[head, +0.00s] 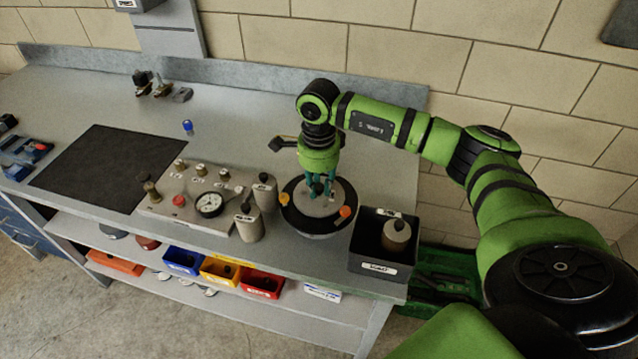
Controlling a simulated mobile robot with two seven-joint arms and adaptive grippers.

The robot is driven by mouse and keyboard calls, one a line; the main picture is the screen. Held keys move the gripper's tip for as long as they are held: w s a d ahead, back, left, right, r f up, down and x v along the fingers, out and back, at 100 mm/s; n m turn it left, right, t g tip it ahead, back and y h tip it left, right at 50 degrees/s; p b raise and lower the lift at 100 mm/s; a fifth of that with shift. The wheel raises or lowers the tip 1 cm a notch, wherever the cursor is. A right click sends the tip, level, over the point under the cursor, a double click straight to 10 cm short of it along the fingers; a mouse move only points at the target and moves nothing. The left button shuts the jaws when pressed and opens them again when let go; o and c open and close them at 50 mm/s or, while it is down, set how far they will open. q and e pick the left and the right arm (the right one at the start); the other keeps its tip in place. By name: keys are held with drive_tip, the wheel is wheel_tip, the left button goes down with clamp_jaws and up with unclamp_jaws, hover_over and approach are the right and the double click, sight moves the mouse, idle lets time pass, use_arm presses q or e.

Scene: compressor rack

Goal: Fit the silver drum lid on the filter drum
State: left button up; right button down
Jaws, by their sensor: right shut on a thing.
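The filter drum (318,235) stands on the bench near its front edge, right of the gauge panel. A black ring (294,217) with orange knobs (346,211) is around its top. The silver drum lid (318,207) shows as a grey disc inside this ring. My right gripper (319,193) points down over the drum's middle, its teal fingers shut on the lid, apparently by its centre. The fingers and wrist hide part of the lid. I cannot tell whether the lid is seated or just above the drum. My left gripper is out of view.
A gauge panel (180,207) and grey canisters (250,222) stand close left of the drum. A black bin (371,259) with a canister (396,235) is close right. A dark mat (105,167) lies at left. The bench behind the drum is mostly clear.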

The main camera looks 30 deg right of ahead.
drive_tip(key=shift+f, duration=0.1)
drive_tip(key=shift+f+b, duration=0.3)
drive_tip(key=shift+b, duration=0.15)
drive_tip(key=c, duration=1)
unclamp_jaws()
drive_tip(key=o, duration=0.4)
